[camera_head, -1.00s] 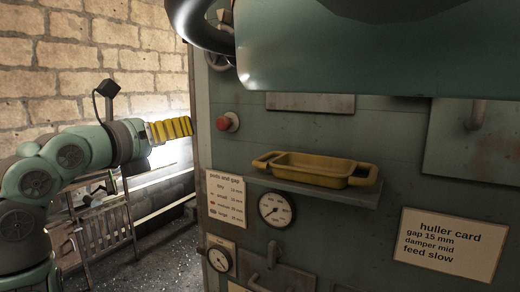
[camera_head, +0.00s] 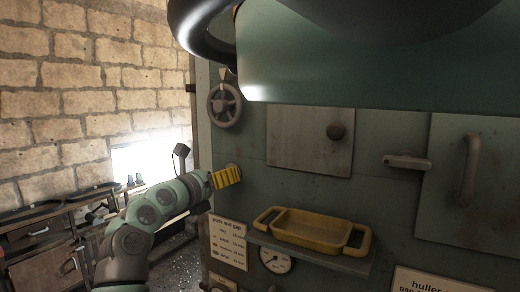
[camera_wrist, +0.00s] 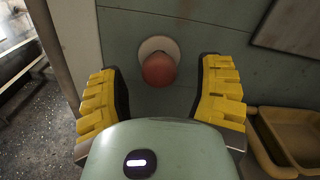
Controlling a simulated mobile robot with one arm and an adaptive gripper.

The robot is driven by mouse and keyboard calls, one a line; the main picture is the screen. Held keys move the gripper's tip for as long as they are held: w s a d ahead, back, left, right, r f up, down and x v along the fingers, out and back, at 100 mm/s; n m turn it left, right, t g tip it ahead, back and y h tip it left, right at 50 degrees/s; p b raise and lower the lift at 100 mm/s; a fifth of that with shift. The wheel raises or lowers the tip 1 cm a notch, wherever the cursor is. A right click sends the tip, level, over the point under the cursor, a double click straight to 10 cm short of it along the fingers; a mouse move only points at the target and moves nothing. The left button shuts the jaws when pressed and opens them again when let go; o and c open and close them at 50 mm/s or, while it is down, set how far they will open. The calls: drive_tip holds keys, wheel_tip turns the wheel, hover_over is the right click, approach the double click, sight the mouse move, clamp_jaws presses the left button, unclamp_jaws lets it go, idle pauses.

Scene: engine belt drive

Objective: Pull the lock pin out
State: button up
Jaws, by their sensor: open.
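My gripper (camera_head: 226,177) is at the left part of the green machine panel, its yellow fingers toward the panel. In the wrist view my gripper (camera_wrist: 162,95) is open, and the red knob (camera_wrist: 159,69) on its pale round base shows between and beyond the fingertips. The knob looks apart from both fingers; in the head view the gripper hides it. Nothing is clearly marked as the lock pin. A grey horizontal fitting (camera_head: 407,162) with a rounded end sits beside the right-hand door (camera_head: 475,195); I cannot tell if it is the pin.
A yellow tray (camera_head: 310,232) stands on a shelf right of and below my gripper; it also shows in the wrist view (camera_wrist: 290,135). A handwheel (camera_head: 225,105) is above. A gauge (camera_head: 274,260) is below.

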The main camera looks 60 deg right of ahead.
drive_tip(key=shift+w+d+r+p, duration=0.15)
drive_tip(key=shift+d+p, duration=0.45)
drive_tip(key=shift+d, duration=0.55)
drive_tip(key=shift+c, duration=0.2)
clamp_jaws()
